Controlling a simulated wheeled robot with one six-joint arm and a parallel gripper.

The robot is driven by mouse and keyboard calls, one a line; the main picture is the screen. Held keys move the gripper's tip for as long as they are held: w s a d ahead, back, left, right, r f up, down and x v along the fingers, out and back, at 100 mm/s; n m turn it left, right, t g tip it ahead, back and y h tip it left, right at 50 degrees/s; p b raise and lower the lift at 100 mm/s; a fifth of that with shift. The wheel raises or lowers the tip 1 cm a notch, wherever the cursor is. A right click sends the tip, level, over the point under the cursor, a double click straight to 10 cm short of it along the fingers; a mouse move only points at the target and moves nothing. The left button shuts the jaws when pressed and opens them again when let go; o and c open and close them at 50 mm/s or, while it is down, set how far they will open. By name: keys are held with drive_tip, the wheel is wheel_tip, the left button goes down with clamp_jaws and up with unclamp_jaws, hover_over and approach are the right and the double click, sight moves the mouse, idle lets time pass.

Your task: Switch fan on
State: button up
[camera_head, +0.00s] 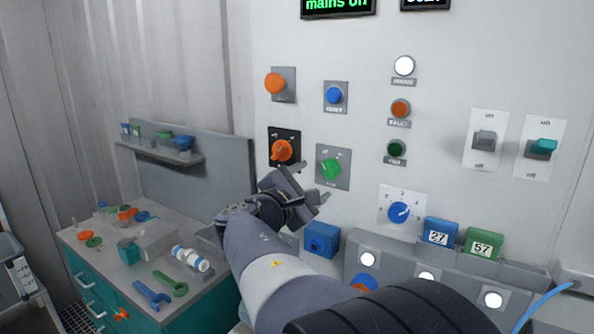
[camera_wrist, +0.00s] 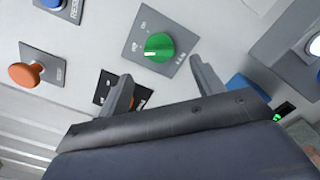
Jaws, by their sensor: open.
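A green rotary knob (camera_head: 330,168) sits on a grey plate on the wall panel. The small label under it is blurred and looks like FAN. The knob also shows in the wrist view (camera_wrist: 159,47), above the gap between my fingers. My gripper (camera_head: 313,183) is just below and in front of the knob in the head view, with its fingers spread and nothing between them. In the wrist view my gripper (camera_wrist: 161,72) has one finger on each side below the knob, apart from it. I cannot tell the exact distance or which mark the knob points to.
An orange rotary switch (camera_head: 282,150) on a black plate is close to the left. An orange push button (camera_head: 275,83) and a blue button (camera_head: 334,96) are above. A blue dial (camera_head: 398,212) and two rocker switches (camera_head: 485,138) (camera_head: 541,149) are to the right. A cluttered bench (camera_head: 120,262) stands left.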

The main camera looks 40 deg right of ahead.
sight(326, 173)
drive_tip(key=p+x, duration=0.1)
drive_tip(key=x, duration=0.5)
drive_tip(key=shift+d, duration=0.25)
drive_tip(key=shift+c, duration=0.5)
drive_tip(key=c, duration=0.8)
